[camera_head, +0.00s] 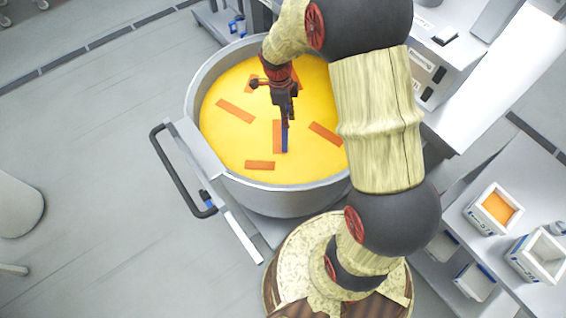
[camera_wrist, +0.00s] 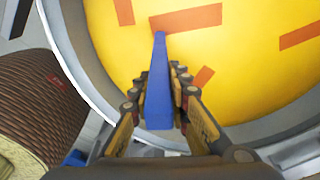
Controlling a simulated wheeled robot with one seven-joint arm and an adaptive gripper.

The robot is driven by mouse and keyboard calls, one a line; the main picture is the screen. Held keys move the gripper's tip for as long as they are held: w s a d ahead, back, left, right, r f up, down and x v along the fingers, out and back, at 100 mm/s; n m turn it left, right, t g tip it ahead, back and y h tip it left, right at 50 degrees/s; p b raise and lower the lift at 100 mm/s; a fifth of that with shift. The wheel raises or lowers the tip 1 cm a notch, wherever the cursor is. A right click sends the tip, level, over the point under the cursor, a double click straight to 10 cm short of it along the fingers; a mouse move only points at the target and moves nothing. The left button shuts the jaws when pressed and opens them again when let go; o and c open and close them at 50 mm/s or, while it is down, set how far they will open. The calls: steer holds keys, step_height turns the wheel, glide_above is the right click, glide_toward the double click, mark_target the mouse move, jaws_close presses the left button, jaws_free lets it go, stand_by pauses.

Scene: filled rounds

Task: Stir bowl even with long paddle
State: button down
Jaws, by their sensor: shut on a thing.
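A large grey metal bowl (camera_head: 192,105) is filled with a yellow mass (camera_head: 225,145) that has several orange strips (camera_head: 235,111) lying on it, spread unevenly. My gripper (camera_head: 284,108) is over the bowl and pointing down. It is shut on a blue paddle (camera_head: 285,140), which also shows between the fingers in the wrist view (camera_wrist: 158,85). The paddle's far end meets the yellow surface near an orange strip (camera_wrist: 186,18). Whether its end is below the surface I cannot tell. My arm hides the bowl's upper right part.
A black handle bar (camera_head: 168,170) sticks out at the bowl's left. On the right, a grey bench (camera_head: 505,165) holds a white container with orange contents (camera_head: 478,213) and another white container (camera_head: 522,268). The floor at the left is mostly clear.

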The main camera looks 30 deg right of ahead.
steer(key=s+d, duration=0.2)
steer(key=s, duration=0.6)
steer(key=w+d, duration=0.5)
steer(key=w, duration=0.6)
steer(key=w+a, duration=0.7)
steer(key=a, duration=0.2)
steer(key=s+d, duration=0.1)
steer(key=s, duration=0.7)
steer(key=shift+s+d+b, duration=0.3)
steer(key=shift+s+d, duration=0.1)
steer(key=shift+r, duration=0.15)
step_height(320, 180, up, 27)
steer(key=p, duration=1.6)
